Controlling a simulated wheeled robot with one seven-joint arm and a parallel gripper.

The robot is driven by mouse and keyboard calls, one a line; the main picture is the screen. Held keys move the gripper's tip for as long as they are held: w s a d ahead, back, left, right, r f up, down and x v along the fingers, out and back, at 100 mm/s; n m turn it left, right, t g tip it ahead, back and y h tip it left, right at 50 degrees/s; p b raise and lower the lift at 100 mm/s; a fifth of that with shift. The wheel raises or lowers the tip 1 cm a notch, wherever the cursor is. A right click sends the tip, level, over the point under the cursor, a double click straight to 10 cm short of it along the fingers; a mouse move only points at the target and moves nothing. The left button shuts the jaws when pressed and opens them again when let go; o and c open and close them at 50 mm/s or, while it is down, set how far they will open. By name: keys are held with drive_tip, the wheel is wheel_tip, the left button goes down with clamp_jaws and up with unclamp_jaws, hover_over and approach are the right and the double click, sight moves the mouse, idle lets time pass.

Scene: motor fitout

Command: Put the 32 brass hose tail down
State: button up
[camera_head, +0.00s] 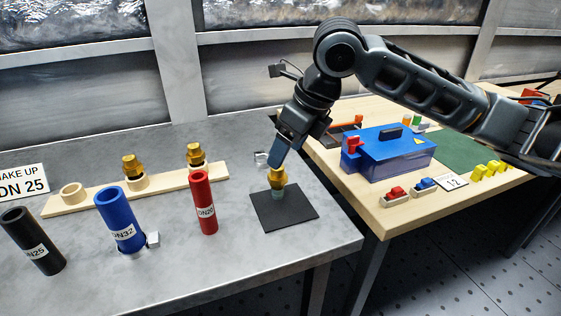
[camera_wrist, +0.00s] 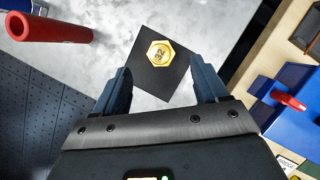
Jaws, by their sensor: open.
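The 32 brass hose tail (camera_head: 278,178) stands upright on a black square mat (camera_head: 296,213) on the grey bench. In the wrist view its hexagonal top, marked 32, shows (camera_wrist: 160,53), with the mat (camera_wrist: 151,80) around it. My gripper (camera_head: 279,163) is directly above the hose tail in the head view. In the wrist view its two blue fingers (camera_wrist: 163,88) are spread apart, and the hose tail lies beyond the gap between them. The lower part of the hose tail looks pale grey.
A red DN20 hose (camera_head: 204,205), a blue DN32 hose (camera_head: 121,222) and a black DN25 hose (camera_head: 35,243) stand left. Two brass fittings sit on a wooden rack (camera_head: 109,190). A blue box (camera_head: 388,153) is on the wooden table at right. Bench around the mat is mostly clear.

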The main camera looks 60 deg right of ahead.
drive_tip(key=shift+v, duration=2.8)
drive_tip(key=w+a+r+m+t+y, duration=0.2)
drive_tip(key=w+a+m+t, duration=0.25)
drive_tip(key=a+m, duration=0.3)
drive_tip(key=w+a+r+m+t+y, duration=0.2)
drive_tip(key=w+a+m+t, duration=0.1)
drive_tip(key=a+m+t, duration=0.4)
drive_tip(key=w+a+r+m+t+y, duration=0.2)
drive_tip(key=w+a+m, duration=0.3)
drive_tip(key=a, duration=0.4)
drive_tip(key=s+a+f+m+h, duration=0.2)
drive_tip(key=s+f+m+h, duration=0.5)
drive_tip(key=s+f+m, duration=0.85)
drive_tip(key=s+d+f+g, duration=0.1)
drive_tip(key=s+d+f, duration=0.1)
drive_tip(key=s, duration=0.9)
drive_tip(key=s+d+f+m+g, duration=0.1)
drive_tip(key=s+f, duration=0.3)
drive_tip(key=s, duration=0.8)
drive_tip(key=shift+s+d+m+g+y, duration=0.15)
drive_tip(key=shift+d+m+g+y, duration=0.2)
drive_tip(key=shift+d+g, duration=0.25)
